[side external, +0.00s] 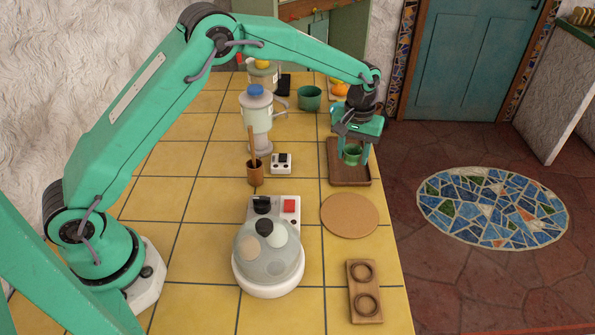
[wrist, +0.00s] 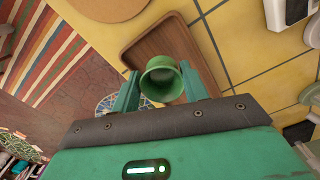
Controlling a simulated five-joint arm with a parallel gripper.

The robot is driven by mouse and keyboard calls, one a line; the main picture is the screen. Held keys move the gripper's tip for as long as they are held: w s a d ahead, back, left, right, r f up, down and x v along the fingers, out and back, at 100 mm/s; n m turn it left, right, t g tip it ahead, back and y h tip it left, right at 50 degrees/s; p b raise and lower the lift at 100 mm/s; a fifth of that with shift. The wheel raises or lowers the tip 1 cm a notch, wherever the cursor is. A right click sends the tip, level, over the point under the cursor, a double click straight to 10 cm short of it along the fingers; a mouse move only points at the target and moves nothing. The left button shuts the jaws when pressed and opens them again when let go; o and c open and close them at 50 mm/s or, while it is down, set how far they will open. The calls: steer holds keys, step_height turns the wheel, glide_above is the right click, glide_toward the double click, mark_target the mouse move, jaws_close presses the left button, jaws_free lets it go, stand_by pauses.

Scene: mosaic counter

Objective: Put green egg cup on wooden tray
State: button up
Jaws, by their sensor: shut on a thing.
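The green egg cup (side external: 352,155) is between the fingers of my gripper (side external: 353,152), which is shut on it. The brown wooden tray (side external: 349,177) lies near the right edge of the counter. In the side view the cup appears over the tray. The tray (wrist: 168,42) also shows beyond the cup in the wrist view. I cannot tell whether the cup touches the tray.
A round cork mat (side external: 350,215) and a wooden two-ring holder (side external: 365,292) lie nearer the camera. A glass-domed egg cooker (side external: 267,255) stands left of the mat. A green bowl (side external: 309,98) is behind the tray. A blue-lidded jug (side external: 257,120) stands to the left.

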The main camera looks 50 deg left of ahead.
mark_target(352, 164)
steer(key=shift+f, duration=2)
steer(key=o, duration=0.7)
steer(key=shift+f, duration=0.1)
step_height(352, 164, up, 12)
steer(key=shift+f, duration=0.25)
steer(key=shift+r, duration=0.4)
